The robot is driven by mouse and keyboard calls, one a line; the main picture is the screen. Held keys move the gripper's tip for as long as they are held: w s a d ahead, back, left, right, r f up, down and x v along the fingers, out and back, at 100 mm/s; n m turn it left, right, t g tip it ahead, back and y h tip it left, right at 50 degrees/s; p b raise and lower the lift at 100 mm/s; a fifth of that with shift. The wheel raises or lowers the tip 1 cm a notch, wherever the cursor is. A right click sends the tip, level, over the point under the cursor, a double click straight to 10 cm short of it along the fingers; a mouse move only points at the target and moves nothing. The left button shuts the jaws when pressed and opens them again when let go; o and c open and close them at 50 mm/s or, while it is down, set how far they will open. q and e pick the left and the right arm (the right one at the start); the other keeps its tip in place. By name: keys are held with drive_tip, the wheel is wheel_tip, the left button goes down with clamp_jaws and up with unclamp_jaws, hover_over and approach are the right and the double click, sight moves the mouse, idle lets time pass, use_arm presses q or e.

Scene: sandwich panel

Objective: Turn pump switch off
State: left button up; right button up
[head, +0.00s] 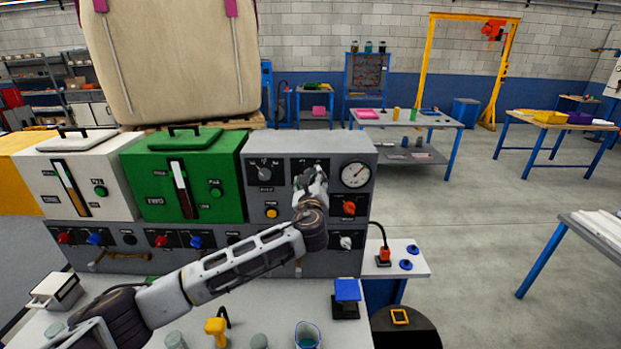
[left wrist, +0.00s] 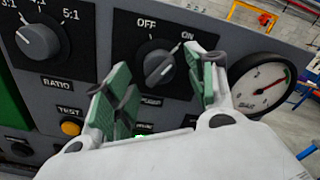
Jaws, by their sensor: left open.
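A grey rotary switch (left wrist: 158,68) with OFF and ON marks sits on a black plate of the grey control panel (head: 255,150). Its pointer appears turned up and right, toward ON. The label under it is partly hidden by my gripper, so I cannot read it fully. My left gripper (head: 312,184) reaches up to this plate and covers the switch in the head view. In the left wrist view, the open left gripper (left wrist: 163,72) has one green-padded finger on each side of the knob, with visible gaps. Contact cannot be told. My right gripper is not in view.
A ratio knob (left wrist: 38,42) and yellow test button (left wrist: 71,128) lie left of the switch. A pressure gauge (head: 355,175) is on its right. An orange-red knob (head: 348,208) and a white knob (head: 346,242) are below the gauge. A blue-topped block (head: 347,290) stands on the bench.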

use_arm(q)
drive_tip(key=shift+w, duration=0.7)
drive_tip(key=c, duration=1)
drive_tip(key=shift+c, duration=0.2)
